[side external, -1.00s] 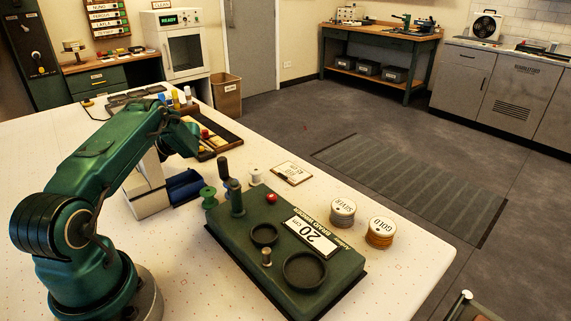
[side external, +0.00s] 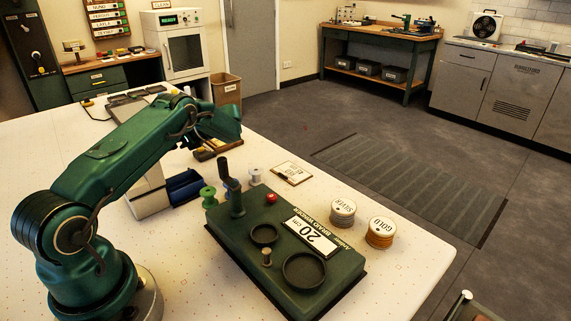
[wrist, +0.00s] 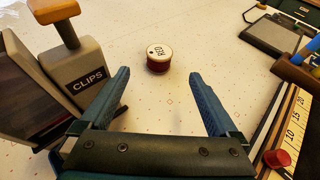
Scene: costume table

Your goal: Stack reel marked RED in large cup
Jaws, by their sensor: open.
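A small dark red reel with a white top marked RED (wrist: 158,60) stands upright on the table in the wrist view. My gripper (wrist: 159,80) is open and empty, with the reel just beyond its fingertips and roughly centred between them. In the side view my arm hides the reel and the fingers. The large cup (side external: 304,286) is a round, dark, empty holder on the front of the green braid winder (side external: 240,262). A smaller cup (side external: 264,234) is behind it, with a short metal post (side external: 267,257) beside them.
A CLIPS stapler-like device (wrist: 88,80) stands left of my gripper, and a ruler-edged tray (wrist: 292,110) lies to the right. SILVER (side external: 343,213) and GOLD (side external: 380,232) reels stand right of the winder. A crank handle (side external: 230,180) rises from the winder.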

